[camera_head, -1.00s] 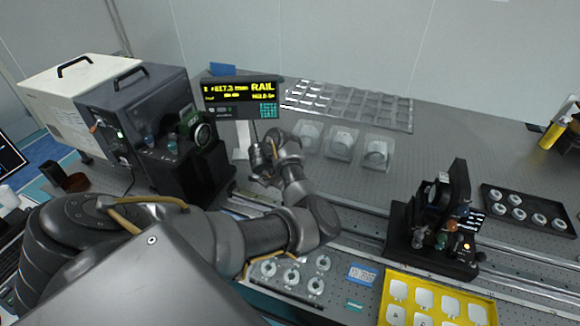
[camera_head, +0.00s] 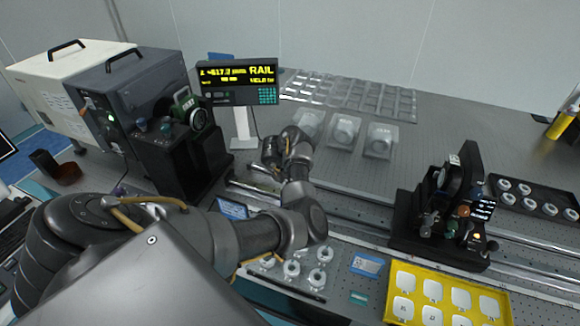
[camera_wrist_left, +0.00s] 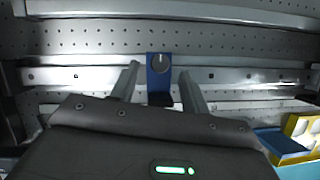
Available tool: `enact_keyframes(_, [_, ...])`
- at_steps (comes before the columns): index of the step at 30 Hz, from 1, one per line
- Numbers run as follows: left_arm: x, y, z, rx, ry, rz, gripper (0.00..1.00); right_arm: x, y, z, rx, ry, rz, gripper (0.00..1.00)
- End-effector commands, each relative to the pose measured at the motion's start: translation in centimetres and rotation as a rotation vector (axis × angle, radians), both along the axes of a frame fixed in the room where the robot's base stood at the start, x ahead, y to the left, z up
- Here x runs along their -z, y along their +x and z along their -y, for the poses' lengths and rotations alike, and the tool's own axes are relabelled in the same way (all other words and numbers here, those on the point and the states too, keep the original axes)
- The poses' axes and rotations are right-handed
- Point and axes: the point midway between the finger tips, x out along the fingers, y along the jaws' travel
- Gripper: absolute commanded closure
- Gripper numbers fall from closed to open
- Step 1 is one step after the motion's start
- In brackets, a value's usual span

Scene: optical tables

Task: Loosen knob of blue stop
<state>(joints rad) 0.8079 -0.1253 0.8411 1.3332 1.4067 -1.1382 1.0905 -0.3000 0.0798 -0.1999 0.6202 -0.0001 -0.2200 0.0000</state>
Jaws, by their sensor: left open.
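The blue stop (camera_wrist_left: 160,88) shows in the left wrist view, sitting on the rail, with a round grey knob (camera_wrist_left: 160,62) on its upper part. My left gripper (camera_wrist_left: 159,75) is open. Its two fingers reach forward on either side of the stop, with gaps to left and right; I cannot tell whether the tips are level with the knob. In the head view my left gripper (camera_head: 272,160) is over the rail, in front of the display. I cannot make out the stop there; my gripper and arm seem to hide it. My right gripper is not in view.
The rail display (camera_head: 238,83) stands behind my gripper, with a black optical unit (camera_head: 180,165) to its left. Another black mount (camera_head: 440,225) stands on the rail at right. A yellow tray (camera_head: 400,318) and ring parts (camera_head: 291,268) lie in front.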

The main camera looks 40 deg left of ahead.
Motion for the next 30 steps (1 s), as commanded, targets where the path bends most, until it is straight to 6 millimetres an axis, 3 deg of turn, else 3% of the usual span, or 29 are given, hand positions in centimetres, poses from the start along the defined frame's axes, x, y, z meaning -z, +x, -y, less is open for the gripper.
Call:
enact_keyframes(1, [1.0,0.2,0.0,0.002,0.000,-0.002,0.54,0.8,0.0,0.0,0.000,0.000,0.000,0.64])
enact_keyframes(6, [2.2,0.9,-0.1,0.003,0.001,-0.001,0.54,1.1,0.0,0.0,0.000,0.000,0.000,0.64])
enact_keyframes(17, [2.6,1.1,-0.1,0.001,0.000,0.000,0.54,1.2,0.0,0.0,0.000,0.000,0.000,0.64])
enact_keyframes(27, [2.6,1.1,-0.1,0.001,0.001,0.000,0.96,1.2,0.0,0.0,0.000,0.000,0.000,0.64])
enact_keyframes(30, [2.6,1.1,-0.2,0.002,0.001,0.000,0.99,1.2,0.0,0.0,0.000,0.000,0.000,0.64])
